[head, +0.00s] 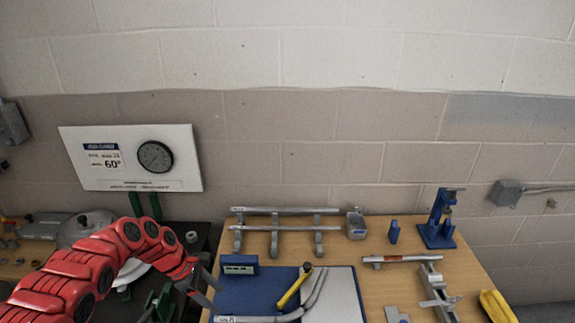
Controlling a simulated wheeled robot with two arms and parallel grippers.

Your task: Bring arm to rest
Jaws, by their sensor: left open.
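My left arm is red and comes in from the left side of the head view. It is bent over, with its end pointing right and down. My left gripper (208,288) is open, with nothing seen between its grey fingers. It is at the left edge of the wooden table (357,236), just left of a blue mat (240,294). I cannot tell how high it is above the table edge. My right gripper is not in the view.
On the mat are a small blue device (239,264) and a yellow-handled tool (294,287). Behind stands a grey rail rack (275,234). To the right are a blue press (438,225) and a yellow item (497,306). A gauge panel (130,158) is on the wall.

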